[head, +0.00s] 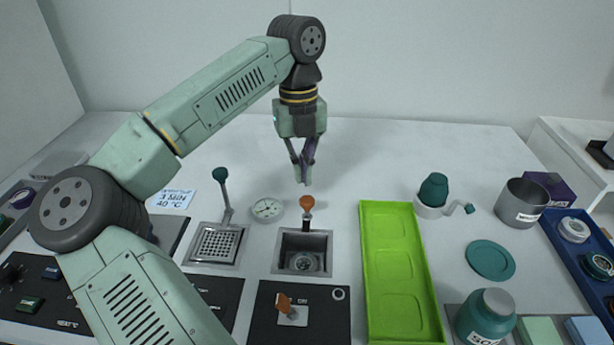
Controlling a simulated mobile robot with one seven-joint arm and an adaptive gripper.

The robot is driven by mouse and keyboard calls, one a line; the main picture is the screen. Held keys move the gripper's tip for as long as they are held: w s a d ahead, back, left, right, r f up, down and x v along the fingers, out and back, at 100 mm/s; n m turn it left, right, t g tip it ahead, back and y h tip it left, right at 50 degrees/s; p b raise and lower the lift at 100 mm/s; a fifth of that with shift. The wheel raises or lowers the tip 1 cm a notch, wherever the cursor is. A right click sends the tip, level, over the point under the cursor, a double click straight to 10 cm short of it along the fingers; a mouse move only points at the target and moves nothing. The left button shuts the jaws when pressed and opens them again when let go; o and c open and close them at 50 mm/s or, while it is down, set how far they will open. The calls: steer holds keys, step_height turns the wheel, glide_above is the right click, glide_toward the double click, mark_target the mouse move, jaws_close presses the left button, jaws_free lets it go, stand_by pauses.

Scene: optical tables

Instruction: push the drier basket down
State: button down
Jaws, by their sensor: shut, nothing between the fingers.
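My gripper (303,182) is shut and empty, pointing straight down. In the head view its tips show just above an orange-brown knob (307,202) on a short dark stem; I cannot tell the depth gap. The stem stands at the back edge of a square metal well (323,246), with a round part (304,262) low inside. To the left, a perforated metal basket (216,243) sits high, near the table surface, with a tall handle ending in a dark green knob (220,174). No label shows which of the two is the drier basket.
A round dial (266,209) lies between the two wells. A black panel with an orange-brown lever (284,303) is in front. A lime-green tray (388,219) stands close on the right. The table behind is clear.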

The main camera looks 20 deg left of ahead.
step_height(320, 180, up, 11)
steer(key=shift+w+a+r, duration=0.15)
steer(key=shift+w+a, duration=0.15)
steer(key=shift+w, duration=0.15)
stand_by(0.3)
